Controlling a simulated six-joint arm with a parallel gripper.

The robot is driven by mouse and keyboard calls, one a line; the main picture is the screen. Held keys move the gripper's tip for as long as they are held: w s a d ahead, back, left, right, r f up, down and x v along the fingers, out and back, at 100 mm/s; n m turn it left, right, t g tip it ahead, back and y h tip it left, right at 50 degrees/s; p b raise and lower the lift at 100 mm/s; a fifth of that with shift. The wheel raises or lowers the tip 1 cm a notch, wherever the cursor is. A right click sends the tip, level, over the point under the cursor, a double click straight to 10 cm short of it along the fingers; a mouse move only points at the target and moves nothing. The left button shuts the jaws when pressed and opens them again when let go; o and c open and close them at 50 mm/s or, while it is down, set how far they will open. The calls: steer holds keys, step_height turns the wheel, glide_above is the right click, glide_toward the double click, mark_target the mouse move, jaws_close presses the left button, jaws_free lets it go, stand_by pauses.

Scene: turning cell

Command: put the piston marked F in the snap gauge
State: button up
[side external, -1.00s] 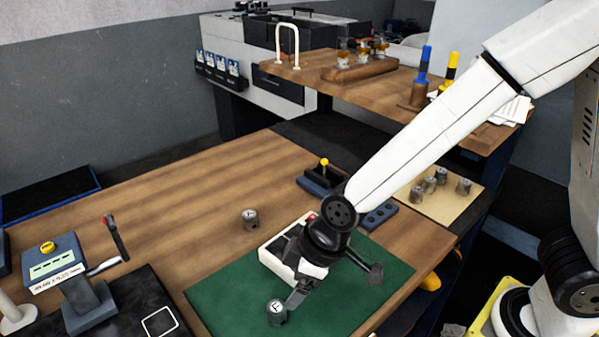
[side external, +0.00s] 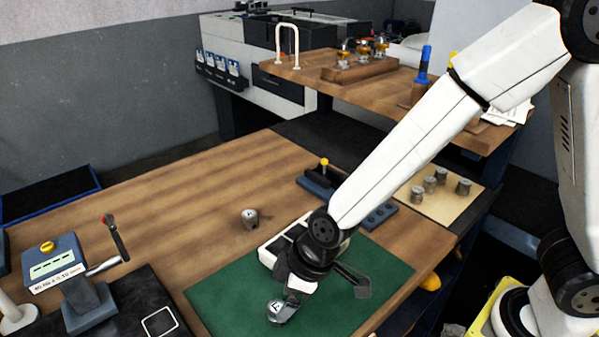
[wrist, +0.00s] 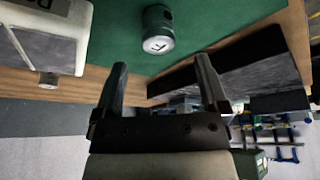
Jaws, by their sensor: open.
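A grey cylindrical piston (side external: 274,312) with a dark letter on its white top stands on the green mat; the letter looks like F but is not clear. In the wrist view it (wrist: 157,22) stands beyond the fingertips, nearer the picture's top. My gripper (wrist: 162,64) is open, with nothing between its fingers. In the side view, one finger partly covers the piston, and I cannot tell whether they touch. A blue stand with a yellow knob and a display label (side external: 55,270) is at the left; I cannot tell whether it is the snap gauge.
Another piston (side external: 250,218) stands on the bare wood. A white tray with dark compartments (side external: 268,255) sits beside my wrist. A blue fixture with a yellow knob (side external: 316,184) lies behind my arm. Several pistons stand on a tan board (side external: 460,205). The wooden top's left middle is clear.

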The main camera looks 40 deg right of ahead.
mark_target(276, 307)
steer(key=shift+f, duration=0.1)
steer(key=shift+x, duration=2.4)
steer(key=shift+w, duration=0.1)
jaws_close()
